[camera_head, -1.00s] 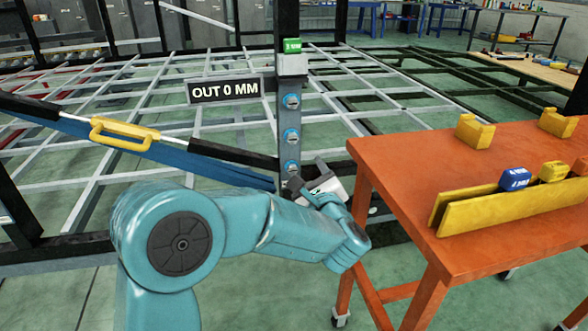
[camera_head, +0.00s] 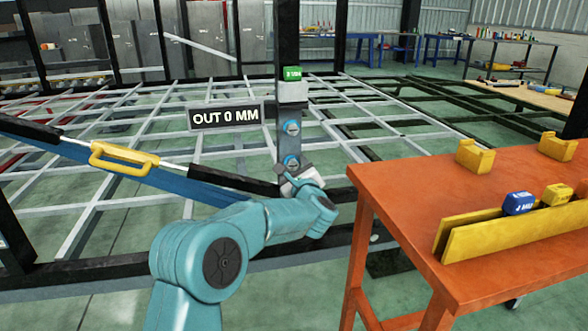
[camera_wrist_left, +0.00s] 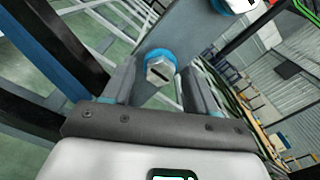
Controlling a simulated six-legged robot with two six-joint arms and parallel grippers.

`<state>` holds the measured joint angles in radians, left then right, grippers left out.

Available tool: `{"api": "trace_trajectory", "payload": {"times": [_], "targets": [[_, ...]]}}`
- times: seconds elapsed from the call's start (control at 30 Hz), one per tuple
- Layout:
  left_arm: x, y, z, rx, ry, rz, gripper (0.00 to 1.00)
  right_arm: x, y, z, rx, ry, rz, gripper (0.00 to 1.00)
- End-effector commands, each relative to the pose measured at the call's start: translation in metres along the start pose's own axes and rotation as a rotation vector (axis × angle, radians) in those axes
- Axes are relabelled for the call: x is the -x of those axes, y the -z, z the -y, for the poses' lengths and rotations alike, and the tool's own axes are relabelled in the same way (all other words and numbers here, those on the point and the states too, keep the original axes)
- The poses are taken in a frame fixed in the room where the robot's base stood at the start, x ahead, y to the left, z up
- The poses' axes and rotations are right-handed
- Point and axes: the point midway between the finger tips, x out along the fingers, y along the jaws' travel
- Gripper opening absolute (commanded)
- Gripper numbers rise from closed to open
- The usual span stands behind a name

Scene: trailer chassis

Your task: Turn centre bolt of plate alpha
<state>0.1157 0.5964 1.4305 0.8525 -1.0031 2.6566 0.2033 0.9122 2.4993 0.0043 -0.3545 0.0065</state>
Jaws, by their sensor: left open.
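Plate alpha appears to be the grey upright plate (camera_head: 291,146) on the black post. Two blue-ringed bolts show on it, an upper one (camera_head: 292,128) and one below it (camera_head: 291,163). My left gripper (camera_head: 287,176) is in front of the plate just below the second bolt and hides the part where a third bolt was seen. In the left wrist view my left gripper (camera_wrist_left: 159,78) is open, with a finger on each side of a slotted hex bolt head (camera_wrist_left: 160,66) with a blue ring. I cannot tell whether they touch. My right gripper is out of view.
A sign (camera_head: 225,116) reads OUT 0 MM beside the plate. A blue bar with a yellow handle (camera_head: 124,159) slants in from the left. An orange table (camera_head: 400,205) at right carries a yellow rack (camera_head: 500,224) and yellow blocks. The chassis frame lies behind.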

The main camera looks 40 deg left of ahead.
Motion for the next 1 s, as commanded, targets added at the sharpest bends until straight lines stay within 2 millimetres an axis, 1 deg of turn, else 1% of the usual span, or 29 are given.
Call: {"api": "trace_trajectory", "payload": {"times": [0.1,0.3,0.33,0.37,0.4,0.5,0.77,1.0], "targets": [[-0.0040,0.0003,-0.0001,0.000,0.000,-0.001,0.57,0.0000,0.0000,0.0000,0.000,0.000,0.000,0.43],[-0.0041,0.0002,-0.0001,0.000,0.000,-0.001,0.57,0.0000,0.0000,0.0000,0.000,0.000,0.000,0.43],[-0.0040,0.0002,-0.0002,0.000,0.000,-0.001,0.54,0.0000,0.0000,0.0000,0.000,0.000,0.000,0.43],[-0.0040,0.0002,-0.0002,0.000,0.000,-0.001,0.44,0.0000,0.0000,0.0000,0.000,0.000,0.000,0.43],[-0.0040,0.0002,-0.0002,0.000,0.000,-0.001,0.31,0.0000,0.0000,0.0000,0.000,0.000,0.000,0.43],[-0.0039,0.0001,-0.0002,0.000,0.000,-0.001,0.01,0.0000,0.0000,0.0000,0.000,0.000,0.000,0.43],[-0.0037,0.0005,-0.0004,-0.016,0.000,0.000,0.01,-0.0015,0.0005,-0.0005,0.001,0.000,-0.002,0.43],[-0.0035,0.0017,-0.0013,-0.117,-0.001,0.000,0.01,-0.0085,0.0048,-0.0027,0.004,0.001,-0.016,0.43]]}}
